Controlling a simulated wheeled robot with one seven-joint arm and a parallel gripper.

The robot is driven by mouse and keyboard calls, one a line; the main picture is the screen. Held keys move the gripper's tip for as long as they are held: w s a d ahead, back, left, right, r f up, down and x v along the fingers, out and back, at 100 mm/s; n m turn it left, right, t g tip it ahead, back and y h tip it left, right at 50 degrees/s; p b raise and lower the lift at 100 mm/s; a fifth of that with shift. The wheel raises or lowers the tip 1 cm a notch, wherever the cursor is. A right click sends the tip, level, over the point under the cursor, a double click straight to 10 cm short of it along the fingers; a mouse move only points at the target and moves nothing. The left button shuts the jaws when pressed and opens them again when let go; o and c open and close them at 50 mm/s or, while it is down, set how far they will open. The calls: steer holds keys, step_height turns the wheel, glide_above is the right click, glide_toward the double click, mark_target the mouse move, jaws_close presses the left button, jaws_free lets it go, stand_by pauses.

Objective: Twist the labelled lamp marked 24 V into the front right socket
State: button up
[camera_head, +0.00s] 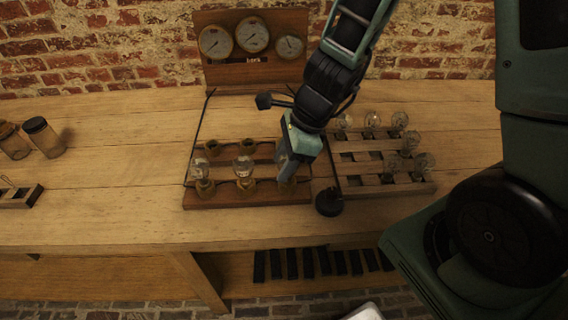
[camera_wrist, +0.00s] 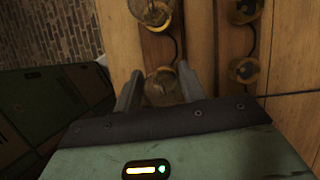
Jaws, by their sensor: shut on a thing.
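My gripper (camera_head: 287,178) is over the front right corner of the wooden socket board (camera_head: 232,200). In the wrist view my gripper (camera_wrist: 160,88) has its two fingers on either side of a clear glass lamp (camera_wrist: 161,83), shut on it. The lamp is upright at the front right socket, which the lamp and fingers mostly hide; I cannot tell how far it is seated. No 24 V label is readable. Glass lamps stand in the front left socket (camera_head: 204,187) and front middle socket (camera_head: 245,184). The back left socket (camera_head: 212,148) and back middle socket (camera_head: 246,147) hold no lamp.
A slatted wooden rack (camera_head: 350,183) with several lamps stands right of the board. A black round object (camera_head: 329,202) sits between them at the front. A gauge panel (camera_head: 253,75) stands behind. Jars (camera_head: 44,138) are far left.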

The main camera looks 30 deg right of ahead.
steer(key=shift+m+t+h+b, duration=0.5)
steer(key=shift+m+b, duration=0.45)
steer(key=shift+m, duration=0.85)
steer(key=o, duration=1.2)
steer(key=shift+w, duration=0.1)
